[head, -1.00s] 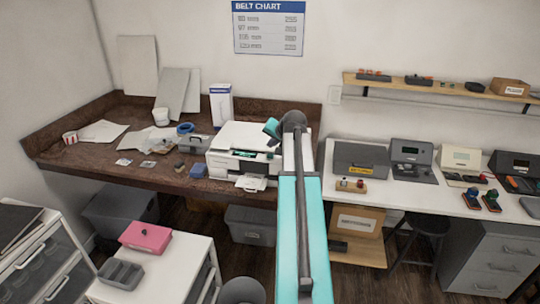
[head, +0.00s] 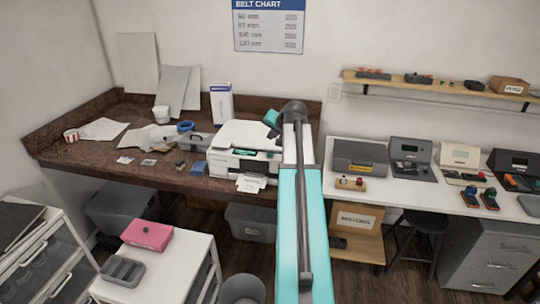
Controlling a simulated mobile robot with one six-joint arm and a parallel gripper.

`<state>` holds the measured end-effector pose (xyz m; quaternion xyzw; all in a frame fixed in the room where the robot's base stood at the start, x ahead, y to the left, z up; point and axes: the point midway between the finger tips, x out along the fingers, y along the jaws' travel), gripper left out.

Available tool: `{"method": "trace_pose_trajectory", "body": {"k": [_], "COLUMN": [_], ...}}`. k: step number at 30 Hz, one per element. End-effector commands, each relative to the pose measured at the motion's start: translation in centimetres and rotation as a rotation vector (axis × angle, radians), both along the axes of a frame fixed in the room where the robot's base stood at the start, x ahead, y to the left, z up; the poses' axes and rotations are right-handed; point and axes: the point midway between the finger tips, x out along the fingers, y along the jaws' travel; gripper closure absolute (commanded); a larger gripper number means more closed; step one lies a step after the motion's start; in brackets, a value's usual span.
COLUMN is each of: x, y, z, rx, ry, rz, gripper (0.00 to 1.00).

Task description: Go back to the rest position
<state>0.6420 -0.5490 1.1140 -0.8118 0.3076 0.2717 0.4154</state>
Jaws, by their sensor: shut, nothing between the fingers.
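My arm rises from the bottom of the head view, a long teal link with a grey rod along it. It ends at a dark grey joint in front of the wall, with a short teal part beside the joint to the left. I cannot see my gripper's fingers; they do not show in this view. The arm stands between the white printer (head: 247,138) on the brown bench (head: 100,172) and the grey case (head: 360,158) on the white table (head: 408,184). It overlaps the printer's right edge in the picture.
A white drawer unit (head: 180,262) with a pink box (head: 147,235) and grey tray (head: 122,271) stands front left. A grey bin (head: 242,289) is beside my arm. A cardboard box (head: 357,216) and dark stool (head: 420,222) stand under the white table. A shelf (head: 440,86) hangs above.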

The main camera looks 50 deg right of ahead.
Motion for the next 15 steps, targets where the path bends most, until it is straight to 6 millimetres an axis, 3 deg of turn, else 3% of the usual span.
{"method": "trace_pose_trajectory", "body": {"k": [11, 15], "x": [0.0, 0.7], "y": [0.0, 1.6], "z": [0.0, -1.3], "rx": [0.001, 0.004], "ry": [0.0, 0.02], "rz": [0.001, 0.026], "gripper": [1.0, 1.0]}}
